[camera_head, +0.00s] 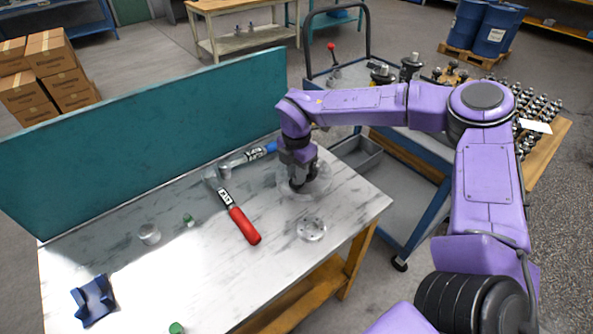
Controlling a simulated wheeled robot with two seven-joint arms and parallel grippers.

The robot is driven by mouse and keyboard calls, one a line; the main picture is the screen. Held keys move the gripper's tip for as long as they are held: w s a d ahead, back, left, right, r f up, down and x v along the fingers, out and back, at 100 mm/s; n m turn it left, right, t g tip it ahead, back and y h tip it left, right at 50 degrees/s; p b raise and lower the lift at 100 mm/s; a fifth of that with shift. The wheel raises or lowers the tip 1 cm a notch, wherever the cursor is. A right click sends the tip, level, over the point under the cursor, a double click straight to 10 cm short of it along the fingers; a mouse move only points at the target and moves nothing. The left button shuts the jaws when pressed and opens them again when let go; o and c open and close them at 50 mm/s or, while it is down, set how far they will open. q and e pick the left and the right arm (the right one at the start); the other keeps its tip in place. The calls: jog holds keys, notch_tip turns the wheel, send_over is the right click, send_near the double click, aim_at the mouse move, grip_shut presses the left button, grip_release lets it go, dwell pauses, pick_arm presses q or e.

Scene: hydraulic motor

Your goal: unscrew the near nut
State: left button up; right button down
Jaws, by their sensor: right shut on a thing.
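My right gripper (299,182) points down over the right part of the table, close above its top. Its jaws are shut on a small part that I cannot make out. A pale, clear-looking round shape lies around the jaw tips. I cannot make out the near nut; the gripper covers that spot. A round silver flange with holes (312,229) lies on the table just in front of the gripper. My left gripper is not in view.
The marble-look table (280,270) also carries a red-handled tool (243,224), a blue-handled tool (248,156), a silver cylinder (149,233), a blue cradle (93,299) and small green pieces (188,218). A teal panel (150,140) backs the table. A blue cart (400,185) stands at the right.

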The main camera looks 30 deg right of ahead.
jog(key=n+p, duration=0.2)
jog(key=n, duration=0.2)
jog(key=shift+r, duration=0.15)
jog(key=shift+n, duration=0.6)
jog(key=shift+n+p, duration=0.7)
jog(key=shift+p, duration=0.2)
jog(key=shift+n+p, duration=0.55)
jog(key=shift+n, duration=0.95)
jog(key=c, duration=1.2)
grip_release()
